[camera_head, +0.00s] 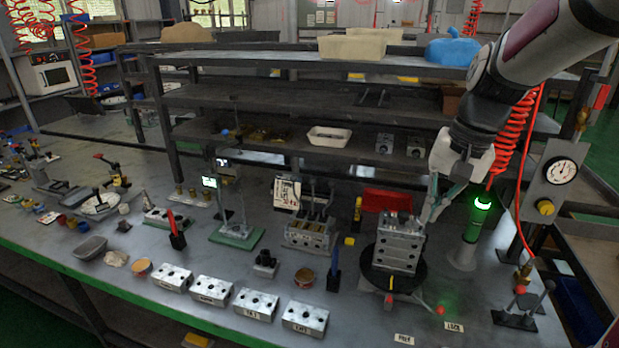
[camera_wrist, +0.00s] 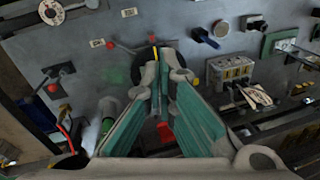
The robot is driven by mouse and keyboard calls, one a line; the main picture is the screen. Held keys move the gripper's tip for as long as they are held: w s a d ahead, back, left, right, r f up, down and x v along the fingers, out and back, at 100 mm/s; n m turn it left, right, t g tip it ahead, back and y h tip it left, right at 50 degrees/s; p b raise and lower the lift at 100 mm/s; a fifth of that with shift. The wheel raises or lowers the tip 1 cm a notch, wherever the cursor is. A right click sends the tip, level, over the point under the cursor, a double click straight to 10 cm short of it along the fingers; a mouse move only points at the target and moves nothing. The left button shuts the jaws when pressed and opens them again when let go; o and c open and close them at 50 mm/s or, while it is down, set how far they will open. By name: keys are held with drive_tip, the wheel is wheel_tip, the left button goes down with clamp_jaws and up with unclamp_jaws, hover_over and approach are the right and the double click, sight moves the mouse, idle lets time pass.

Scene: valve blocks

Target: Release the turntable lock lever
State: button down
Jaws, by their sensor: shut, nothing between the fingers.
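The turntable is a black disc (camera_head: 373,279) with a grey metal block (camera_head: 399,247) standing on it. A thin lever with a red knob (camera_head: 440,310) lies at its front edge, pointing right. It also shows in the wrist view (camera_wrist: 110,45). One small label (camera_head: 453,326) is beside the knob and another (camera_head: 404,338) is further left; their text is too small to read surely. My gripper (camera_head: 426,222) is shut and empty, just right of the block's top and above and behind the lever. In the wrist view its fingers (camera_wrist: 158,68) hide much of the turntable and block.
A green-lit cylinder (camera_head: 481,220) stands right of my gripper. A gauge panel (camera_head: 552,180) and a black-based handle (camera_head: 522,308) are further right. A shelf rack (camera_head: 330,98) stands behind. Several metal blocks (camera_head: 305,318) line the front left.

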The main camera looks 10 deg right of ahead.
drive_tip(key=d+f+m+g+y, duration=0.2)
drive_tip(key=d+f+m, duration=0.6)
drive_tip(key=d+f, duration=1.2)
drive_tip(key=shift+w+d+f+b, duration=0.25)
drive_tip(key=shift+w+d+b, duration=0.1)
drive_tip(key=shift+d, duration=0.85)
drive_tip(key=p+x, duration=0.1)
drive_tip(key=x, duration=0.4)
drive_tip(key=p+x, duration=0.1)
drive_tip(key=x, duration=0.4)
drive_tip(key=shift+s+a, duration=0.15)
drive_tip(key=shift+s, duration=0.05)
drive_tip(key=shift+s+a+f+p, duration=0.15)
drive_tip(key=shift+a+p, duration=0.35)
drive_tip(key=shift+a, duration=0.75)
drive_tip(key=shift+a+f, duration=0.2)
drive_tip(key=shift+a, duration=0.4)
drive_tip(key=shift+s+a+m, duration=0.2)
drive_tip(key=shift+a+m, duration=0.1)
drive_tip(key=shift+m, duration=0.2)
